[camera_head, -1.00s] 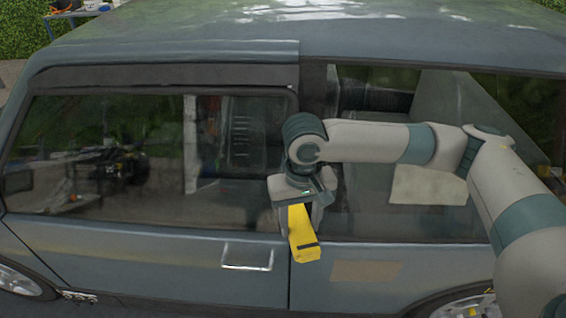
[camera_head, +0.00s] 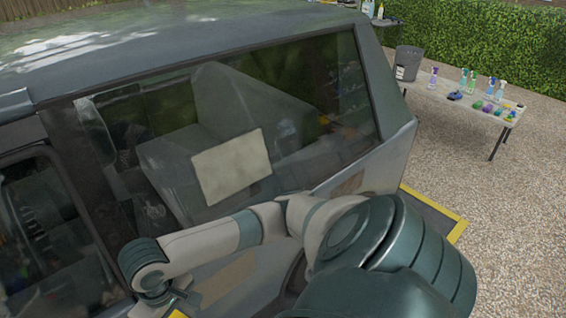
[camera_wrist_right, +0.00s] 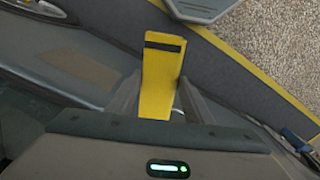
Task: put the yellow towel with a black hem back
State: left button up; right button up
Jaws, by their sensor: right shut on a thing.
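The yellow towel with a black hem (camera_wrist_right: 162,75) is folded into a narrow strip in the right wrist view, its black band near the far end. My right gripper (camera_wrist_right: 158,102) is shut on it, with one finger on each side. In the head view the right gripper (camera_head: 172,302) is at the bottom edge, low beside the van, and the towel is mostly cut off there. My left gripper is not in view.
The grey van (camera_head: 230,275) fills the left and middle, close to my right arm. A white table (camera_head: 478,108) with several spray bottles and small items stands at the right, a grey bucket (camera_head: 407,64) at its far end. Open gravel (camera_head: 530,190) lies around it.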

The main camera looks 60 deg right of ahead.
notch_tip(320, 180, down, 11)
jog(key=b, duration=1)
jog(key=shift+f, duration=0.2)
